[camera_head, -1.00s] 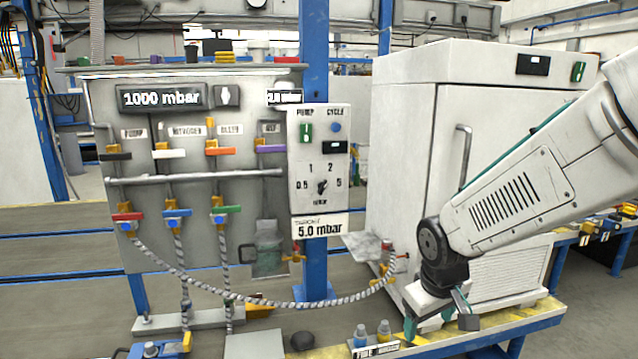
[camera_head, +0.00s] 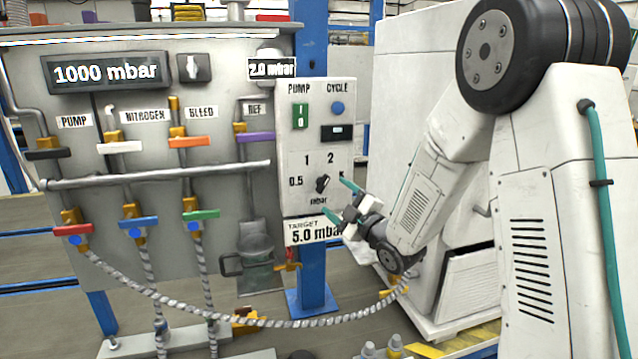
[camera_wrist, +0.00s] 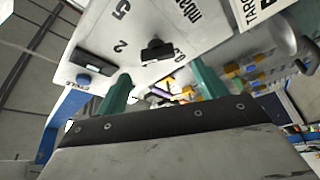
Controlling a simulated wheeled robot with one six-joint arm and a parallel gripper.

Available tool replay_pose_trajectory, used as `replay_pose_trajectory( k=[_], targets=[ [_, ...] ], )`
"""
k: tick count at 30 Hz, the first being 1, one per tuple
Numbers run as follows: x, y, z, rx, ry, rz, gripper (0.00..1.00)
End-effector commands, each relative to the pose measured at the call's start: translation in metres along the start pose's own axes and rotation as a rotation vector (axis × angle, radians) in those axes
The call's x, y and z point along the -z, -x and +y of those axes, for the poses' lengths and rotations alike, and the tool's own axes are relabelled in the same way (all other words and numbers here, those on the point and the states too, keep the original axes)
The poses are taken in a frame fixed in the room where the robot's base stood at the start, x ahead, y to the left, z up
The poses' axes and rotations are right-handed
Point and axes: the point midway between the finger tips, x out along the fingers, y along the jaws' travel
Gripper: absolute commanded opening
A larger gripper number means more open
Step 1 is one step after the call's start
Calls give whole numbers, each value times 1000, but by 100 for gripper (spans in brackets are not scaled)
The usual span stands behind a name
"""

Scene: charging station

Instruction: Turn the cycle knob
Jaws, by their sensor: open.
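The white control box (camera_head: 291,217) carries a black knob (camera_head: 322,184) ringed by marks 0.5, 1, 2 and 5 with "mbar" below. A round blue button (camera_head: 337,108) sits under the CYCLE label, above a small black display. My gripper (camera_head: 340,199) is open in front of the box's lower right, its green fingers pointing toward the knob. In the wrist view my gripper (camera_wrist: 161,85) shows its fingers spread, with the black knob (camera_wrist: 157,52) ahead of and between them, apparently untouched. The blue button (camera_wrist: 83,80) is left of the fingers there.
A green PUMP switch (camera_head: 300,115) is beside the blue button. A "TARGET 5.0 mbar" plate (camera_head: 300,232) is below the knob. A panel (camera_head: 100,220) with several valves and a 1000 mbar display (camera_head: 107,73) stands left. A striped hose (camera_head: 270,323) sags below; a white cabinet (camera_head: 400,60) is behind.

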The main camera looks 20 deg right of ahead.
Motion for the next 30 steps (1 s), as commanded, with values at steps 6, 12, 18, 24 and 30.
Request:
replay_pose_trajectory(
  k=[6,12,18,24,30],
  targets=[
    [-2,-25,3,-7,16,1,71],
    [-1,-57,2,-5,14,0,71],
    [0,-75,1,-3,13,0,71],
    [0,-77,1,-2,12,0,71],
    [0,-77,1,-2,12,0,40]
  ],
)
